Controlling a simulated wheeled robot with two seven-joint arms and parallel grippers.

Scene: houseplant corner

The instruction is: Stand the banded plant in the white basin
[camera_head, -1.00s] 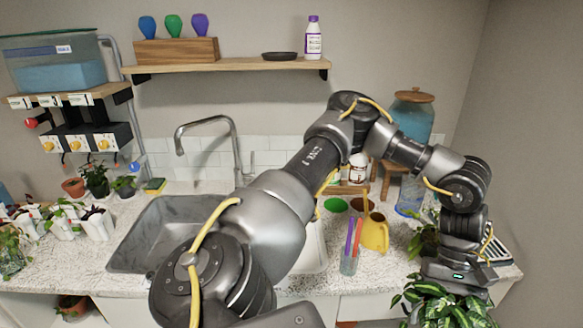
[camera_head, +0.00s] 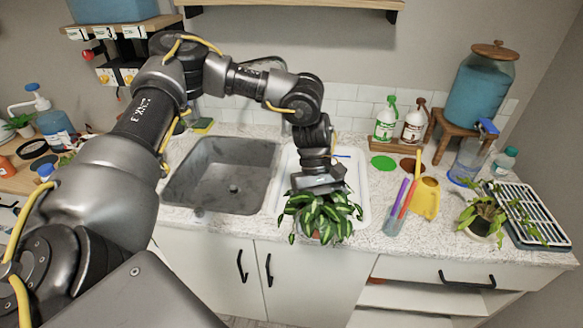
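The banded plant (camera_head: 322,216), with dark green leaves striped pale, hangs under my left gripper (camera_head: 319,185). The gripper's fingers and most of the pot are hidden by leaves and wrist, but the plant moves with the gripper, so it is shut on it. The white basin (camera_head: 359,204) is set in the counter to the right of the grey sink. The plant shows over the basin's front part and front rim; I cannot tell its height above it. My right gripper is not in view.
A grey sink (camera_head: 222,174) lies to the left. Right of the basin stand a clear cup (camera_head: 394,222) with coloured sticks and a yellow watering can (camera_head: 427,199). Spray bottles (camera_head: 386,120) stand behind. Another potted plant (camera_head: 484,218) and a rack (camera_head: 533,216) are farther right.

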